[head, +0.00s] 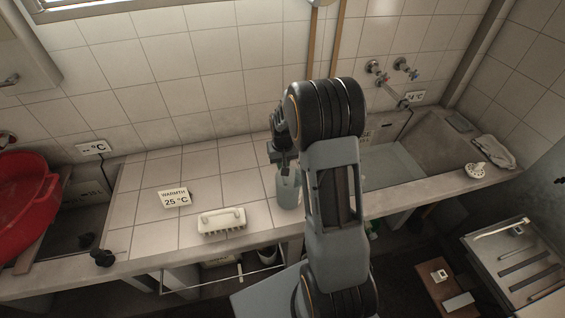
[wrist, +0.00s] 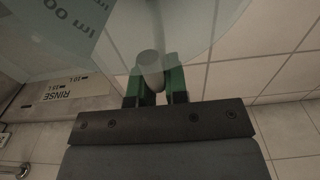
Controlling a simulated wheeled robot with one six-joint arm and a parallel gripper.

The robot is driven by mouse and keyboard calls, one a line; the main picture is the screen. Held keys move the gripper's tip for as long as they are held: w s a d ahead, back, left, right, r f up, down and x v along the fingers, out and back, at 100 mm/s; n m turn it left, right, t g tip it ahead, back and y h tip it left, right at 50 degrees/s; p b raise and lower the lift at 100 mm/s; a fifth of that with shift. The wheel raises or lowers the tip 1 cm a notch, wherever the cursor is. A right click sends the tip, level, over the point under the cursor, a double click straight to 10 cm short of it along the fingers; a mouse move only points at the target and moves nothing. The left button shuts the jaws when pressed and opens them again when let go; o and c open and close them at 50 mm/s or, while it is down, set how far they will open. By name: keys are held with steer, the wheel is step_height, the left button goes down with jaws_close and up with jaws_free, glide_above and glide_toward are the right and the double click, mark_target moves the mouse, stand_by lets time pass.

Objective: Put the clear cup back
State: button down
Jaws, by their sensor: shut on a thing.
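The clear cup (head: 289,193) is a see-through vessel by the front edge of the tiled counter, left of my arm. My gripper (head: 284,167) is at its upper part, partly hidden by my wrist. In the wrist view my gripper (wrist: 152,83) is shut on a pale rounded part of the cup between its green fingers. The cup's clear wall (wrist: 205,35) fills the top there, with upside-down "100 ml" print. I cannot tell whether the cup's base touches the counter.
A tiled counter (head: 143,223) holds a white brush (head: 221,221) and a "WARMTH 25 °C" card (head: 175,198). A water-filled basin (head: 390,166) lies right, with taps (head: 376,72) above. A red tub (head: 22,205) is far left. A shower head (head: 475,170) and cloth (head: 494,151) lie on the right rim.

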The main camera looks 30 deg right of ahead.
steer(key=shift+f, duration=0.15)
steer(key=c, duration=1.1)
jaws_free()
steer(key=r, duration=1.1)
steer(key=shift+s+r+b, duration=0.2)
steer(key=shift+b, duration=0.2)
steer(key=s+a+r+t, duration=0.1)
steer(key=s+a, duration=0.2)
steer(key=s, duration=0.3)
steer(key=s+a+r+n+t, duration=0.1)
steer(key=s+a+r, duration=0.1)
steer(key=s, duration=0.4)
steer(key=s+a+r+n+t, duration=0.1)
steer(key=s+a+r, duration=0.1)
steer(key=s+a, duration=0.3)
steer(key=shift+s+a+r, duration=0.1)
steer(key=shift+s+r, duration=0.05)
steer(key=shift+s, duration=0.5)
